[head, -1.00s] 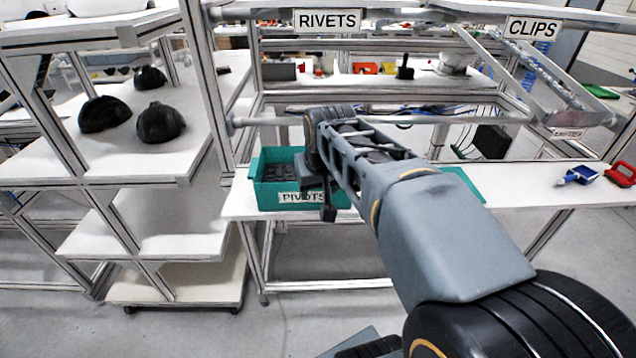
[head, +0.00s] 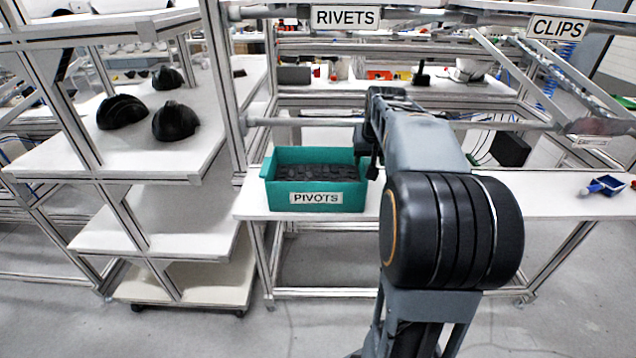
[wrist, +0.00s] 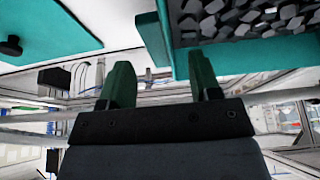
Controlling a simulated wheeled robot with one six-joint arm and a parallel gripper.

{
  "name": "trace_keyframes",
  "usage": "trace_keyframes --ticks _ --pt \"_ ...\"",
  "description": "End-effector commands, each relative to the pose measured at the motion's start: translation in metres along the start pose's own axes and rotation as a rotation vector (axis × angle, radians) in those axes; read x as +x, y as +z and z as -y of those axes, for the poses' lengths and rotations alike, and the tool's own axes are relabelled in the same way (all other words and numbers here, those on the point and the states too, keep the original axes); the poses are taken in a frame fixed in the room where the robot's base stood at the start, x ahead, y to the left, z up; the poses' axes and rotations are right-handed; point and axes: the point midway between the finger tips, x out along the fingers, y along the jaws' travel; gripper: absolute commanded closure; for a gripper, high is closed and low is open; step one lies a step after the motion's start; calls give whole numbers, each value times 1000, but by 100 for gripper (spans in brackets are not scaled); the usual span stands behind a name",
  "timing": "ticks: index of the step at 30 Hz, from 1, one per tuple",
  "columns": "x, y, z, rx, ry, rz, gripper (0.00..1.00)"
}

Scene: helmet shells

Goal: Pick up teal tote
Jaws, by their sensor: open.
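The teal tote (head: 277,196) sits on the white bench, labelled PIVOTS and filled with dark pieces. In the wrist view its teal wall (wrist: 250,55) and dark contents are at the upper right. A narrow teal end lip (wrist: 152,42) appears between and just past my fingertips. My gripper (wrist: 162,80) is open, with two green fingers apart and nothing seen held. In the head view, my dark wrist parts are at the tote's right end; my fingers cannot be made out there.
A flat teal thing (wrist: 45,30) with a dark knob is at the wrist view's upper left. A RIVETS sign (head: 345,17) hangs above the bench. Dark helmet shells (head: 176,121) stand on the left shelf. A blue item (head: 606,186) lies on the bench's right; bench room is free before it.

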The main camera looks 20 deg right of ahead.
Motion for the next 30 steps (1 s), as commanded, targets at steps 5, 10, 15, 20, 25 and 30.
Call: trace_keyframes --ticks 5,10,15,20,25,30 --pt "10 0 0 -1 0 2 43" --pt "34 0 -1 -1 0 3 43" --pt "51 0 0 -1 -1 2 43" --pt "55 0 0 -1 0 0 43" --pt "55 0 0 -1 0 -1 44" --pt "55 0 0 -1 0 -1 60"
